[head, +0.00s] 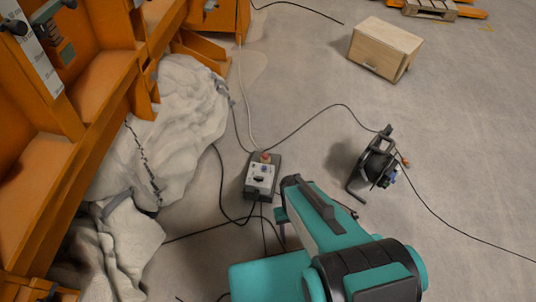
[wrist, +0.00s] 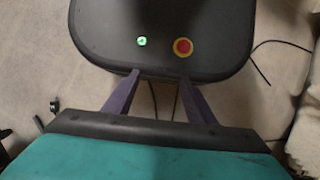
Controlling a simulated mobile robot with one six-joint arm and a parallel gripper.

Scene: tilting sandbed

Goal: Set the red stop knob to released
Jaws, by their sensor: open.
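The red stop knob (head: 266,157) sits at the far end of a small control box (head: 260,181) on the floor, in the middle of the head view. The box has a pale face with dark controls and a dark casing. The knob is too small to tell whether it is pressed or released. My gripper (wrist: 160,77) is open and empty, with two purple fingers apart in the wrist view. In the head view, my arm is to the right of and nearer than the box, apart from the knob.
Pale rock or sand (head: 180,125) and an orange frame (head: 92,135) stand left of the box. A black cable reel (head: 376,163) stands to the right and a wooden crate (head: 385,48) lies farther back. Black cables (head: 310,122) cross the floor around the box. Open floor lies at far right.

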